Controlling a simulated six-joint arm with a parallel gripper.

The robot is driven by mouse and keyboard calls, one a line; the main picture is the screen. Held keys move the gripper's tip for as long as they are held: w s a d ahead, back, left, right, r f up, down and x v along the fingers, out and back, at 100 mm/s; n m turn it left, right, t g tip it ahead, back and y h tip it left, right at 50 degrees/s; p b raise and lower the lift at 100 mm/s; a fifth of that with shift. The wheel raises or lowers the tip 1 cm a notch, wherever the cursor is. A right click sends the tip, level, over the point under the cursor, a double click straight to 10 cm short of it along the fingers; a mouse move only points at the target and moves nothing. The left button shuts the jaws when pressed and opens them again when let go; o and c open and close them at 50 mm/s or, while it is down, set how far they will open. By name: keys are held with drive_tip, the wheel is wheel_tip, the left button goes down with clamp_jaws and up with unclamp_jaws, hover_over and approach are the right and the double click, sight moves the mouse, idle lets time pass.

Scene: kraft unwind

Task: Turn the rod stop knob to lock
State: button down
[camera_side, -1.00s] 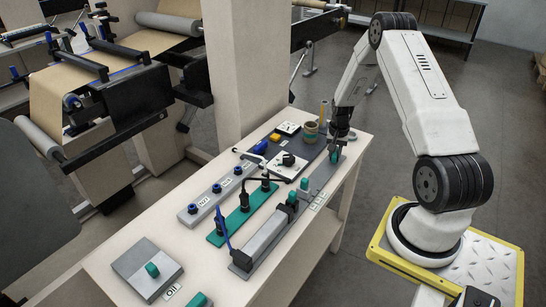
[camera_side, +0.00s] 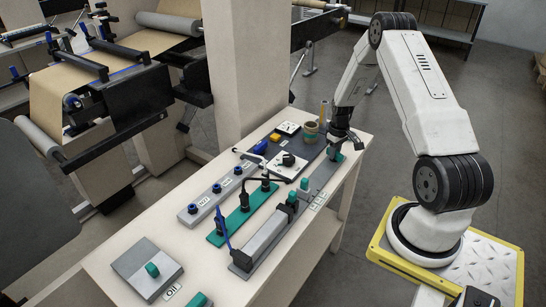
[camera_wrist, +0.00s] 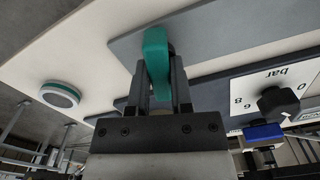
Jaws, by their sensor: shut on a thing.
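The teal rod stop knob (camera_wrist: 156,50) stands up between my gripper's fingers (camera_wrist: 161,85) in the wrist view. My gripper is shut on it. In the side view, the knob (camera_side: 336,157) sits at the far right end of the long grey rail (camera_side: 318,183), with my gripper (camera_side: 339,147) directly over it. The fingers hide part of the knob there. The label by the rail is too small to read, so the knob's lock mark cannot be told.
Another teal knob (camera_side: 292,197) stands midway along the rail. A green strip (camera_side: 236,220) with black clamps and a grey strip (camera_side: 200,205) with blue knobs lie to the left. A gauge plate with a black knob (camera_wrist: 278,102) is nearby.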

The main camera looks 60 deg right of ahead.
drive_tip(key=shift+n, duration=1.2)
drive_tip(key=c, duration=0.5)
unclamp_jaws()
drive_tip(key=shift+r, duration=0.1)
drive_tip(key=shift+r, duration=3.8)
